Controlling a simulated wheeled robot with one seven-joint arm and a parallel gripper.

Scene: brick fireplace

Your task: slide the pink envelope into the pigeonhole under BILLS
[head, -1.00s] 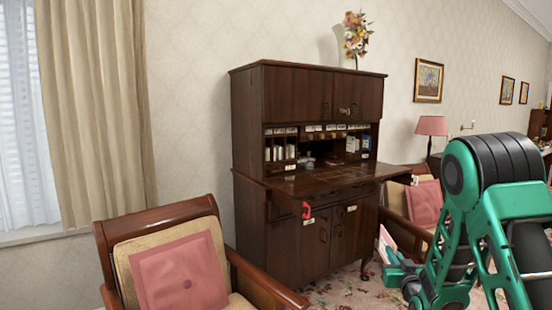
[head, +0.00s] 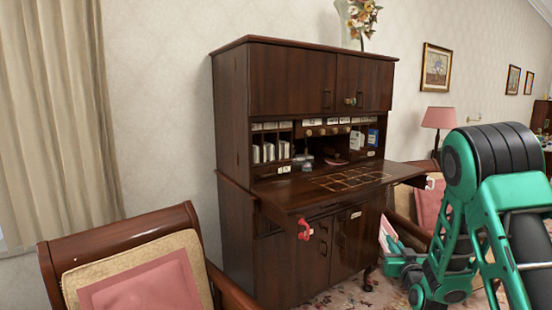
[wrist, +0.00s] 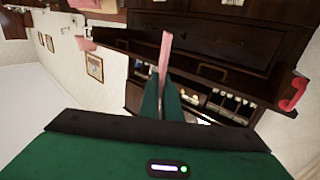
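The pink envelope (wrist: 164,52) shows edge-on in the wrist view, gripped between the green fingers of my gripper (wrist: 163,84). In the head view, the envelope (head: 386,232) pokes up pale pink at the left of my gripper (head: 393,258), low and in front of the desk's right side. The dark wood secretary desk (head: 287,80) has its writing flap down. Its pigeonholes (head: 268,148) are at the back above the flap, with small white labels over them. The lettering is too small to read, so I cannot tell which one is BILLS.
The open flap (head: 316,194) juts toward me. A red object (head: 304,229) hangs at its front edge. An armchair with a pink cushion (head: 142,288) stands front left; another pink chair (head: 429,203) is behind my arm. A vase of flowers (head: 362,18) is on top.

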